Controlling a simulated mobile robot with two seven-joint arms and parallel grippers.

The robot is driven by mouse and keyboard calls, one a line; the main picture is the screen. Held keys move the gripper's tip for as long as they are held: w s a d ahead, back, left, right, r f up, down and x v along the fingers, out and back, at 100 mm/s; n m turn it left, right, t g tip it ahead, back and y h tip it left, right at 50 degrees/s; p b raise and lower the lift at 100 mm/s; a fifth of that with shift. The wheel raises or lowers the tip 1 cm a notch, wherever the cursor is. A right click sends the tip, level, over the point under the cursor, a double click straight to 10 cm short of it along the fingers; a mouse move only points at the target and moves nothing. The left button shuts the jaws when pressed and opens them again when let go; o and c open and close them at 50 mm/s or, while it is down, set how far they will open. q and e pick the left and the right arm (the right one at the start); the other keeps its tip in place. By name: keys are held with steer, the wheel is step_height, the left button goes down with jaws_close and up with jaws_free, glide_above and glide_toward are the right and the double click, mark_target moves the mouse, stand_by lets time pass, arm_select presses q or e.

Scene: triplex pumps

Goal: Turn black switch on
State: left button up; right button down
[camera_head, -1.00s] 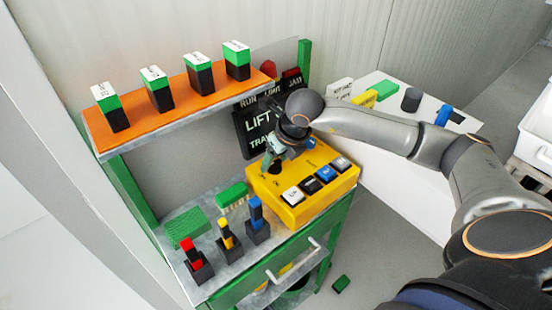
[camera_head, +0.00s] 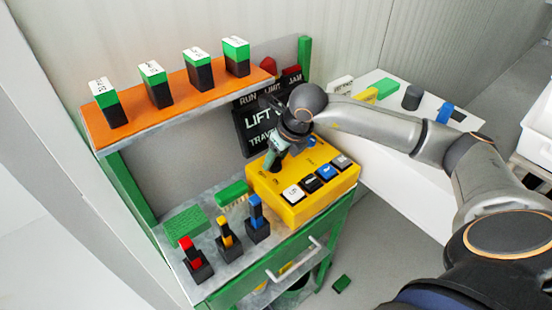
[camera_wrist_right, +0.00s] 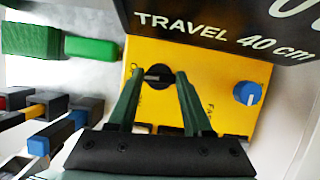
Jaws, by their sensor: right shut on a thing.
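The yellow control box (camera_head: 322,205) stands on the right part of the green-framed bench. The black switch (camera_wrist_right: 157,77) is a round black knob on its top, and its "O" label shows beside it in the wrist view. My right gripper (camera_head: 271,164) reaches down onto the box at the switch, hiding it in the head view. In the wrist view the right gripper (camera_wrist_right: 159,76) has a green finger on each side of the knob and is shut on it. Whether the switch is on or off, I cannot tell. My left gripper is not in view.
A blue knob (camera_wrist_right: 247,93) sits on the box, right of the fingers. A black "TRAVEL 40 cm" sign (camera_wrist_right: 225,28) stands close behind. Red (camera_head: 194,258), yellow (camera_head: 228,237) and blue (camera_head: 257,218) levers stand left of the box, below an orange shelf (camera_head: 180,101).

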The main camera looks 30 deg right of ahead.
steer(key=shift+d+f+n+y+b, duration=0.15)
steer(key=shift+n+y+b, duration=0.35)
steer(key=shift+n+b, duration=0.55)
steer(key=n+y+b, duration=0.1)
steer(key=n, duration=0.2)
steer(key=shift+g, duration=0.3)
steer(key=shift+w+n+g+y+b, duration=0.1)
steer(key=shift+n+g+y+b, duration=0.3)
steer(key=shift+n, duration=0.85)
steer(key=shift+d+n+g+y+b, duration=0.1)
steer(key=shift+n+g+y+b, duration=0.35)
steer(key=shift+n, duration=1.15)
steer(key=shift+r+n, duration=0.2)
steer(key=shift+n, duration=0.1)
steer(key=shift+c, duration=1.6)
jaws_free()
